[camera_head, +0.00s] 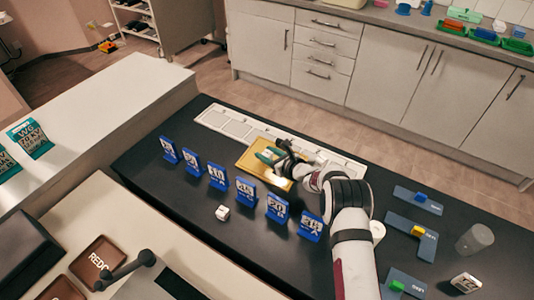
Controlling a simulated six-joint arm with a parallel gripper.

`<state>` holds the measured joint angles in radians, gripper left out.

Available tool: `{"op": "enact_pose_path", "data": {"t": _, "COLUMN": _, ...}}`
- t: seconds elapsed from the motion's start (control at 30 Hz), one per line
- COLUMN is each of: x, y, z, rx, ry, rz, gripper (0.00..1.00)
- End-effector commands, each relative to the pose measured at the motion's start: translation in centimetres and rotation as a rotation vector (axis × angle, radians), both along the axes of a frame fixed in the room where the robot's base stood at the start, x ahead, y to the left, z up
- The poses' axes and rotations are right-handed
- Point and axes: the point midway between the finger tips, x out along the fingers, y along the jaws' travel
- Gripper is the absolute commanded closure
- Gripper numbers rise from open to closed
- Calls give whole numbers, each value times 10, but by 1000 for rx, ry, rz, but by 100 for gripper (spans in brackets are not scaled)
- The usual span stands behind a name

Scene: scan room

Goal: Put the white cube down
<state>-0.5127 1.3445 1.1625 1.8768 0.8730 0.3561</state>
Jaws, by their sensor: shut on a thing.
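My gripper (273,158) is over the yellow tray (249,163) in the middle of the black table. It is shut on a small white shape (279,182) that looks like the white cube, mostly hidden by the gripper. I cannot tell whether this shape touches the tray. Another small white cube (222,212) with dark marks lies on the black table, in front of the blue number stands.
A row of blue number stands (246,192) crosses the table left of my arm. A long white tray (226,122) lies behind the yellow one. Grey-blue plates with coloured blocks (417,198), a grey cylinder (474,240) and a printed white block (466,283) are at right.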

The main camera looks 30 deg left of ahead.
Motion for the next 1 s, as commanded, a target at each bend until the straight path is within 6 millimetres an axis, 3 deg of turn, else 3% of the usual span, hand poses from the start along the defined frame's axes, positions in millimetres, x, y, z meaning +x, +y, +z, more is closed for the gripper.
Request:
{"op": "enact_pose_path", "data": {"t": 0.33, "x": 0, "y": 0, "z": -10, "rx": 0, "ry": 0, "rz": 0, "gripper": 100}}
{"op": "enact_pose_path", "data": {"t": 0.37, "x": 0, "y": 0, "z": -10, "rx": 0, "ry": 0, "rz": 0, "gripper": 51}}
{"op": "enact_pose_path", "data": {"t": 0.5, "x": 0, "y": 0, "z": -10, "rx": 0, "ry": 0, "rz": 0, "gripper": 26}}
{"op": "enact_pose_path", "data": {"t": 0.77, "x": 0, "y": 0, "z": -10, "rx": 0, "ry": 0, "rz": 0, "gripper": 24}}
{"op": "enact_pose_path", "data": {"t": 0.9, "x": 0, "y": 0, "z": -1, "rx": 1, "ry": -1, "rz": 0, "gripper": 24}}
{"op": "enact_pose_path", "data": {"t": 1.0, "x": -4, "y": -15, "z": 8, "rx": -1, "ry": 1, "rz": -3, "gripper": 24}}
